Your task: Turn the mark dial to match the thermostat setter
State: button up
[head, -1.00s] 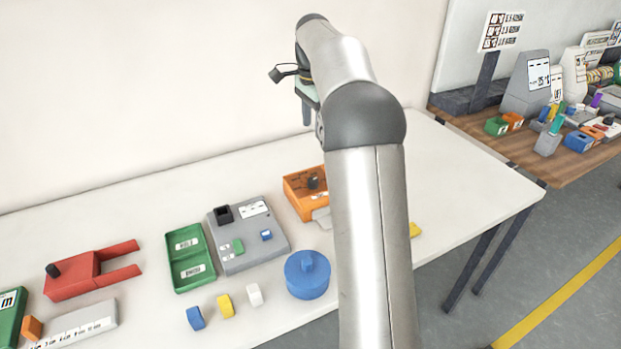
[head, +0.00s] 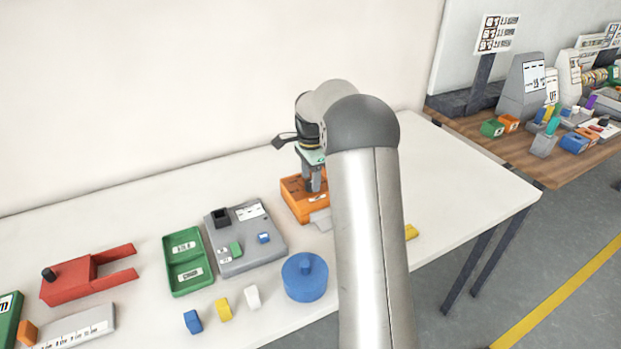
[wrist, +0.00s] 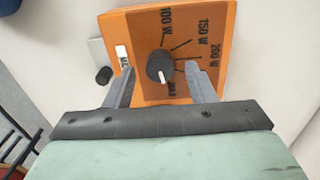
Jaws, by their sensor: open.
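An orange box (head: 293,207) stands on the white table and also shows in the wrist view (wrist: 213,40). On its face is a black round dial (wrist: 160,66) with a white pointer line aimed toward the bottom of the wrist view. Dark lines and the labels 100 W, 150 W and 200 W surround it; a further small label is too blurred to read. My gripper (wrist: 158,70) is open, with one finger on each side of the dial, apart from it. In the head view my gripper (head: 313,188) is over the box and hides the dial. I cannot tell which thing is the thermostat setter.
A small black knob (wrist: 104,75) lies left of the dial. A grey device (head: 258,258), green tray (head: 187,290), red forked piece (head: 70,282) and blue round lidded piece (head: 305,285) stand left of or nearer than the box.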

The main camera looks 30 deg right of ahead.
jog(key=shift+f, duration=0.5)
jog(key=c, duration=1)
jog(key=shift+o, duration=0.2)
